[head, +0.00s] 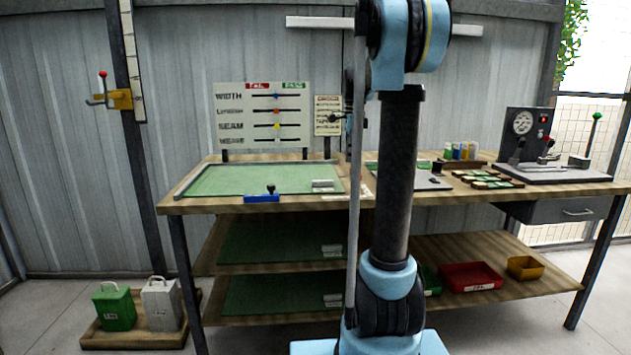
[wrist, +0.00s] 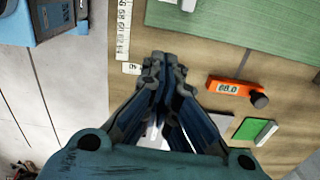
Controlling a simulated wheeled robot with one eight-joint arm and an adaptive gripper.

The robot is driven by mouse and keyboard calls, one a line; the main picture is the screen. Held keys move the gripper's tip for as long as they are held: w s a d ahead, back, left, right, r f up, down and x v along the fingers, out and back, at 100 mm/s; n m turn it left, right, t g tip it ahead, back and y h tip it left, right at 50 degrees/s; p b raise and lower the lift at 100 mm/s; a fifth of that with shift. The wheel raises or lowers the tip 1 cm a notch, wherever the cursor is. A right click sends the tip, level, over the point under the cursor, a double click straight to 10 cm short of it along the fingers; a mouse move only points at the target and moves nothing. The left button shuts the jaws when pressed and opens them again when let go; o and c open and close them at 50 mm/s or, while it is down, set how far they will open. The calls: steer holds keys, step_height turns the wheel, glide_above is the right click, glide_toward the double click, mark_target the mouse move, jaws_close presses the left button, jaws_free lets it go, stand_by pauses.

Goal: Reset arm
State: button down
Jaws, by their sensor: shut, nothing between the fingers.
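My gripper (wrist: 165,62) shows in the wrist view with its dark fingers shut together and nothing between them. It points over the wooden bench top (wrist: 165,20), apart from the objects lying there. An orange gauge (wrist: 226,87) with a digital display lies to the right of the fingertips. In the head view my arm stands upright in front of the bench (head: 440,197) and hides part of its middle. The gripper's fingers cannot be made out clearly in the head view.
A green mat (head: 262,180) with a blue-handled tool (head: 262,197) covers the bench's left part. A gauge machine (head: 528,140) stands at the right end. A red bin (head: 470,277) and yellow bin (head: 526,267) sit on the shelf.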

steer(key=s+a+f+n, duration=0.25)
steer(key=s+n, duration=0.35)
steer(key=s, duration=0.7)
steer(key=s+a+f+n+t, duration=0.1)
steer(key=s+f+n+t, duration=0.1)
steer(key=s+f+n, duration=1)
steer(key=s+f, duration=0.8)
steer(key=s, duration=0.4)
steer(key=shift+a+n, duration=0.35)
steer(key=shift+n, duration=0.05)
steer(key=shift+s, duration=0.1)
steer(key=shift+w+f, duration=0.25)
steer(key=shift+w, duration=0.2)
